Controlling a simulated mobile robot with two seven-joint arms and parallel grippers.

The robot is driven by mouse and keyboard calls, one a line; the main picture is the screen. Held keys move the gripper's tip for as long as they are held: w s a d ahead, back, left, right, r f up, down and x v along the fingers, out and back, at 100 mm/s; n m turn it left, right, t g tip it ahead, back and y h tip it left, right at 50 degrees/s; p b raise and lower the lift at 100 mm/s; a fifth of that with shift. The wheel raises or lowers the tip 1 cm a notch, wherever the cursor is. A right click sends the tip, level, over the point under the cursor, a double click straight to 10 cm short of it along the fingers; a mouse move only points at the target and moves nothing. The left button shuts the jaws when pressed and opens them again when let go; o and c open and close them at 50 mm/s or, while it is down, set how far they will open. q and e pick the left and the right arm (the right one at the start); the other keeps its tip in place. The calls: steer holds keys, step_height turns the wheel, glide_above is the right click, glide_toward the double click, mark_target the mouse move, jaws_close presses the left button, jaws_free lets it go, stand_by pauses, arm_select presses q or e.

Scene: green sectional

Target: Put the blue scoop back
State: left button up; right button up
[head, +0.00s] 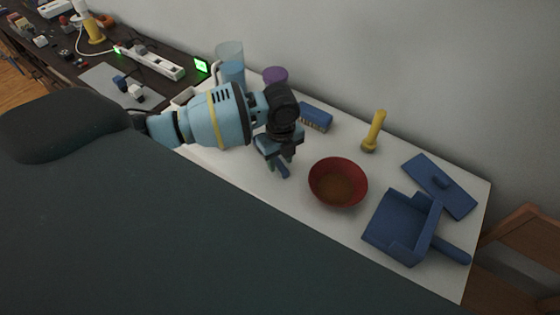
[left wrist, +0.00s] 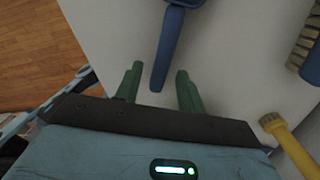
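The blue scoop's handle (left wrist: 168,50) shows in the left wrist view, running from the top edge down to between my left gripper's green fingers (left wrist: 157,88). There are gaps on both sides of it. Part of the scoop's wider head is cut off at the top. In the head view my left gripper (head: 276,160) is low over the white table, left of the red bowl. A small blue piece (head: 284,172) shows by its fingers, likely the handle end; my arm hides the rest. My right gripper is not in view.
The red bowl (head: 338,184), a blue dustpan (head: 393,222), a flat blue piece with a knob (head: 430,178), a yellow-handled item (head: 376,128) and a blue brush (head: 316,114) stand on the white table (head: 300,228). A purple cup (head: 275,74) is behind my arm.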

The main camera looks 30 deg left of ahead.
arm_select(q)
step_height(320, 180, up, 11)
steer(key=shift+p, duration=0.35)
stand_by(0.3)
